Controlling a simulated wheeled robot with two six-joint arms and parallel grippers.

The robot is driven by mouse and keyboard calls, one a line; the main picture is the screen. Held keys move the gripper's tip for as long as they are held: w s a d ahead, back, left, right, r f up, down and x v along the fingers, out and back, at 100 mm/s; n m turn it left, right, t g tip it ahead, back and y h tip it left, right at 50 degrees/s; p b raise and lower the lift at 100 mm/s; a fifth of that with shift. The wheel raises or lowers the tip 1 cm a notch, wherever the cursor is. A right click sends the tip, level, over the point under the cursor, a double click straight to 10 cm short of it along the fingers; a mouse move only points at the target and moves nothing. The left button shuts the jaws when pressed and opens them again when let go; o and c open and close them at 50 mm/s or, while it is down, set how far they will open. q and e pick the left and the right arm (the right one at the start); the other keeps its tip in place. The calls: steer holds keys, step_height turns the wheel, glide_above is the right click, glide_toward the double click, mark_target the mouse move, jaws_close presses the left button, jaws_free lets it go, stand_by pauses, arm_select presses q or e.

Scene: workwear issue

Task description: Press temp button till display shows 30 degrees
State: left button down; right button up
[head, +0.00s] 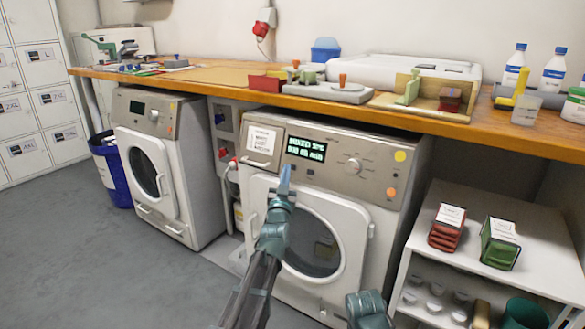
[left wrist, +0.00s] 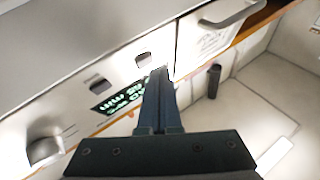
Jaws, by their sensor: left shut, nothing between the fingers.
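The right-hand washing machine (head: 345,160) has a lit display (head: 306,148) with green text; its smaller characters are too blurred to read surely. The display also shows in the left wrist view (left wrist: 118,100), partly behind my fingers. Two small dark buttons sit along the panel by the display, one farther off (left wrist: 97,85) and one close to my fingertips (left wrist: 143,58). My left gripper (head: 286,170) is shut and empty, its tips just below the display's left end. I cannot tell whether the tips touch the panel. Button labels are not readable.
A round knob (head: 354,165) is right of the display. The detergent drawer (head: 262,146) is to its left. A wooden worktop (head: 330,105) overhangs the machine. A white shelf unit (head: 540,245) stands at right. Part of my right arm shows at the bottom.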

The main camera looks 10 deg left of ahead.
arm_select(q)
steer(key=s, duration=0.1)
steer(key=s+a+r+p, duration=0.1)
steer(key=s, duration=0.2)
steer(key=shift+s+a+r, duration=0.25)
steer(key=shift+a, duration=0.05)
stand_by(1.6)
